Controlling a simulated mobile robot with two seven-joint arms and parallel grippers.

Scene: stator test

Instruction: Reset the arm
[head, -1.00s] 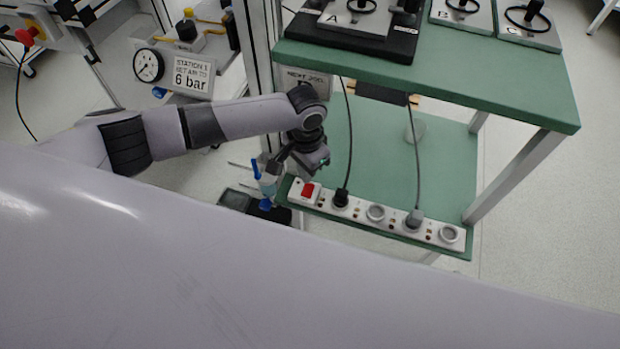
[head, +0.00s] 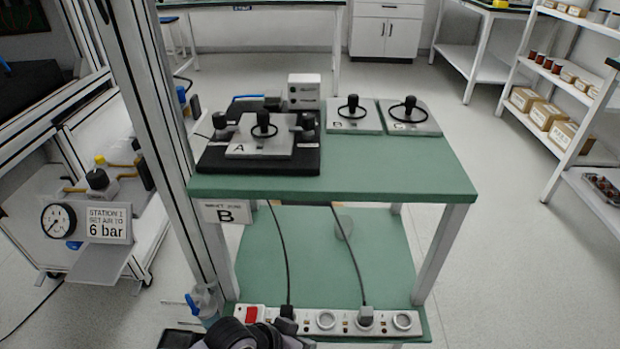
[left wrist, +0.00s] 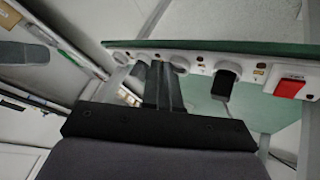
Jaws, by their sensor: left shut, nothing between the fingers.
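My left gripper (left wrist: 163,82) shows in the left wrist view with its two dark fingers together and nothing between them. Its tips overlap the white power strip (left wrist: 200,66) in that view; I cannot tell whether they touch it. In the head view only a dark part of my left arm shows at the bottom edge, in front of the left end of the power strip (head: 345,322). The red switch (head: 252,314) is at the strip's left end; it also shows in the left wrist view (left wrist: 289,88). My right gripper is not in view.
The green table (head: 400,184) carries a black fixture (head: 220,160) with plate A, and plates B (head: 340,122) and C (head: 420,122). A metal post (head: 165,150) and a gauge (head: 58,220) stand left. Two black cables hang to the strip. Floor at the right is clear.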

